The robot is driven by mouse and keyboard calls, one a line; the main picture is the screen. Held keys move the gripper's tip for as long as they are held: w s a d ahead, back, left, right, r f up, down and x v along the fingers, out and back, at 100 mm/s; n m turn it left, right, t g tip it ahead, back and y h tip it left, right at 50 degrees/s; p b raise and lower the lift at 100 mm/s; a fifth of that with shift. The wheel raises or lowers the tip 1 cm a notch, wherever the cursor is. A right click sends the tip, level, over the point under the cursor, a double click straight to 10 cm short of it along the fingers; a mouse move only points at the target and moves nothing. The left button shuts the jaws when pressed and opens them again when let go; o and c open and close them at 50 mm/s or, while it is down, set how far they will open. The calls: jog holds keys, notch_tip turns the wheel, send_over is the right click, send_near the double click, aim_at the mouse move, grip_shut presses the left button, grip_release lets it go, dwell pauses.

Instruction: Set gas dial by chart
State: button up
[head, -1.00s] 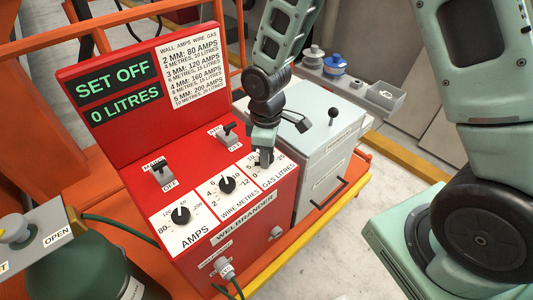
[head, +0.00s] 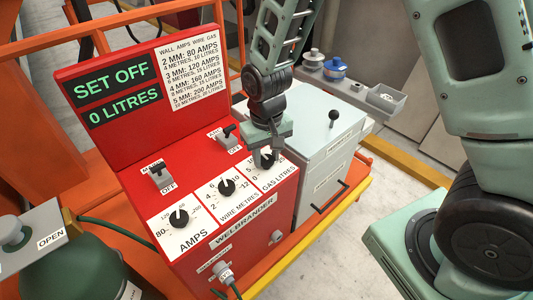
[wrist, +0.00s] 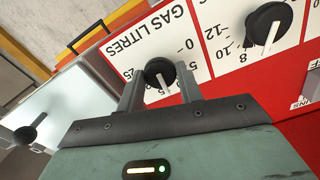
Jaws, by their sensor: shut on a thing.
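The gas litres dial (head: 267,161) is a round black knob at the right end of the red welder's (head: 205,170) sloping panel. It also shows in the wrist view (wrist: 159,70), its white pointer line directed down toward my gripper's palm. My gripper (wrist: 160,84) is shut on this knob, one finger at each side; in the head view my gripper (head: 268,151) partly covers the gas scale. The display (head: 115,92) reads SET OFF and 0 LITRES. The chart (head: 192,66) lists amps, metres and litres for 2 to 5 mm walls; its smaller lines are hard to read.
The wire metres dial (head: 226,187) and amps dial (head: 179,217) sit left of the gas dial. Two toggle switches (head: 160,174) (head: 228,132) stand above them. A pale box with a black-knobbed lever (head: 334,117) stands close on the right. A green cylinder (head: 75,268) is at lower left.

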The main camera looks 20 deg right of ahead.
aim_at(266, 159)
jog(key=shift+m, duration=1.3)
jog(key=o, duration=1)
notch_tip(266, 159, up, 17)
jog(key=shift+r+b, duration=0.2)
jog(key=shift+b, duration=0.4)
